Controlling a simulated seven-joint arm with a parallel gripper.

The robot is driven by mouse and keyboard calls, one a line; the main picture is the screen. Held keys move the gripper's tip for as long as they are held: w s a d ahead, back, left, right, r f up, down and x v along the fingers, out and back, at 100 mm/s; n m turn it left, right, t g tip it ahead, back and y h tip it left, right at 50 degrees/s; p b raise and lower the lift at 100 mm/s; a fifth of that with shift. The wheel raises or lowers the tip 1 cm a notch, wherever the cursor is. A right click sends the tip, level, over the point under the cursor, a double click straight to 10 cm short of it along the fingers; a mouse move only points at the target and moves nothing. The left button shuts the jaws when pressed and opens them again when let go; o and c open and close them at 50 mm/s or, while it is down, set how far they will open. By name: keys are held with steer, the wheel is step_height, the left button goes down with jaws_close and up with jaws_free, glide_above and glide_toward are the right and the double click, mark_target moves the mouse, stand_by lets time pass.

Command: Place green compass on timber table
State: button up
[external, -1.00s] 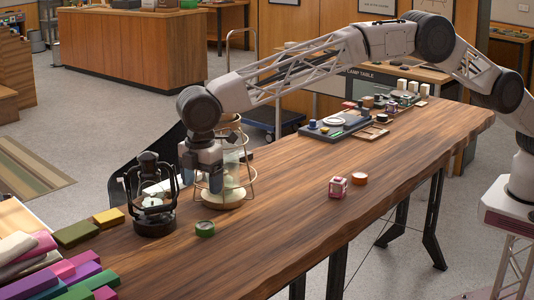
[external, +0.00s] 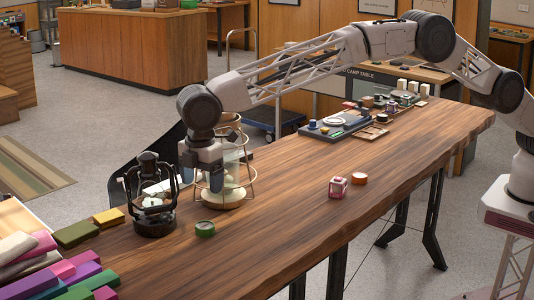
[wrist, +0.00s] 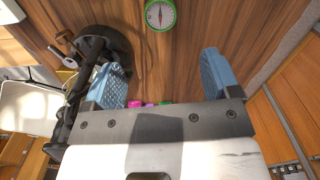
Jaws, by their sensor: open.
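The green compass (external: 205,229) lies flat on the timber table (external: 290,215), near the table's front left part.
A dark lantern (external: 152,212) stands close left of my gripper. A brass-framed glass lantern (external: 232,198) stands close to its right. Coloured bundles (external: 75,235) fill the left end. The front middle is clear.

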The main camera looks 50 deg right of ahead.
mark_target(204, 225)
steer(key=f+m, duration=0.1)
steer(key=m, duration=0.1)
steer(key=m+t, duration=0.1)
steer(key=m, duration=0.2)
steer(key=f+m+t, duration=0.1)
steer(key=m, duration=0.1)
steer(key=shift+s+d+f+m+y, duration=0.3)
steer(key=shift+s+d+f+y, duration=0.05)
steer(key=shift+s+d+y, duration=0.05)
steer(key=m, duration=0.1)
steer(key=m+t, duration=0.1)
steer(key=f+m, duration=0.1)
steer(key=shift+s+d+y, duration=0.25)
steer(key=shift+s+y, duration=0.05)
steer(key=shift+s+d+f+m+t+y, duration=0.15)
steer(key=shift+s+f+m+t, duration=0.1)
steer(key=shift+m, duration=0.65)
steer(key=shift+s+f+m+t+y, duration=0.15)
steer(key=shift+s+m+t, duration=0.1)
steer(key=shift+m, duration=0.65)
steer(key=shift+w, duration=0.1)
steer(key=shift+x, duration=1.35)
steer(key=shift+f, duration=0.1)
steer(key=shift+s+x, duration=0.2)
steer(key=shift+x, duration=2.3)
